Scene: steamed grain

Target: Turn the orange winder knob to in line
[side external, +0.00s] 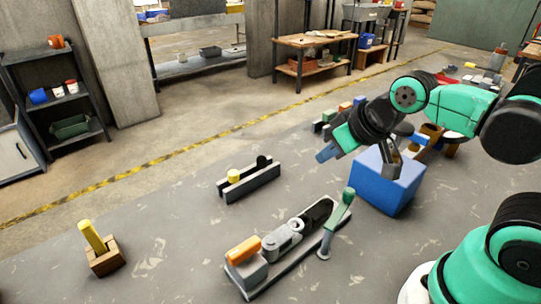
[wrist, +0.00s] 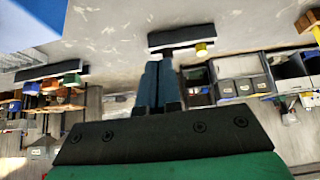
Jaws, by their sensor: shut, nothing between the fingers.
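The orange knob (side external: 243,249) is a long bar-shaped piece on a grey block at the near-left end of a grey fixture (side external: 263,287) on the table. Its long side runs roughly along the fixture; I cannot tell the exact angle. A grey round part, a dark part and a green-handled lever (side external: 338,212) stand on the same fixture. My gripper (side external: 326,154) is up beyond and to the right of the knob, well apart from it, above the table. Its blue fingers (wrist: 156,84) are shut and empty in the wrist view. The knob is not in the wrist view.
A blue box (side external: 390,185) stands beneath my wrist. A grey bracket (side external: 250,187) with yellow and black knobs lies behind the fixture; it also shows in the wrist view (wrist: 180,38). A wooden block (side external: 105,263) with a yellow handle stands at left.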

